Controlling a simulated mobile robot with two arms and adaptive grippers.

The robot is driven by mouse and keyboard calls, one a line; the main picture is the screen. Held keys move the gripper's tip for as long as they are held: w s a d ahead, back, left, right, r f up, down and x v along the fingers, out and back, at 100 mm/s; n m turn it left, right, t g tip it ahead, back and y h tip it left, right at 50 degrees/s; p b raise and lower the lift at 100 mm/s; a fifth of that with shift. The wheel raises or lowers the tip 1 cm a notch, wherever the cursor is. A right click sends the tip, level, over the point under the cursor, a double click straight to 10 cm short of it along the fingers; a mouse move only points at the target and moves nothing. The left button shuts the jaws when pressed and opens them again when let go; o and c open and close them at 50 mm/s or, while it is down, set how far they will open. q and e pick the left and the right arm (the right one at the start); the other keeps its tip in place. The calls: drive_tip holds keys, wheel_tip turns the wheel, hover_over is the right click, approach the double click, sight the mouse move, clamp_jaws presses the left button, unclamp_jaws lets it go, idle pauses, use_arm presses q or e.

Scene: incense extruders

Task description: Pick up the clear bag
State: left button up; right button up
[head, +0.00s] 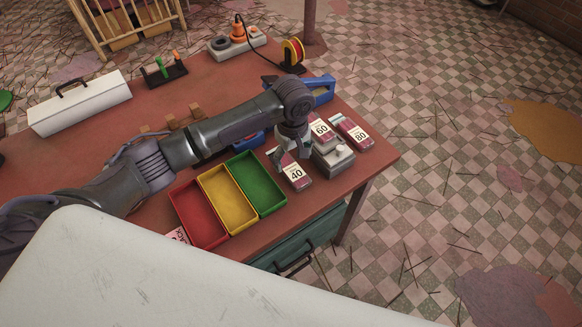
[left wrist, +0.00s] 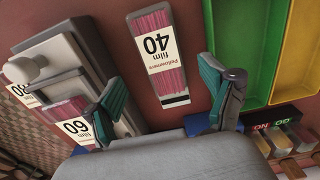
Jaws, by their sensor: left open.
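Several flat packs of pink sticks with white number labels lie on the red table; they may be the clear bags. The pack marked 40 (head: 296,175) lies right of the green tray. The pack marked 60 (head: 321,129) and the pack marked 80 (head: 354,133) lie farther back. My left gripper (head: 287,158) is over the table at the 40 pack, pointing down. In the left wrist view its fingers (left wrist: 170,98) are spread and empty, with the 40 pack (left wrist: 159,55) beyond the gap between them. The 60 pack (left wrist: 77,124) is partly hidden by a finger. My right gripper is not seen.
A grey box with a round knob (head: 334,158) stands close right of the 40 pack. Red (head: 187,231), yellow (head: 220,211) and green (head: 262,197) trays stand left of it. A blue tool (head: 323,88) lies behind. The table's right edge is near.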

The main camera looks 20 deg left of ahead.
sight(291, 168)
use_arm(q)
drive_tip(key=f, duration=0.4)
drive_tip(key=shift+a+p, duration=0.25)
drive_tip(key=shift+p, duration=0.1)
drive_tip(key=c, duration=1.2)
drive_tip(key=shift+c, duration=0.3)
drive_tip(key=shift+r, duration=0.1)
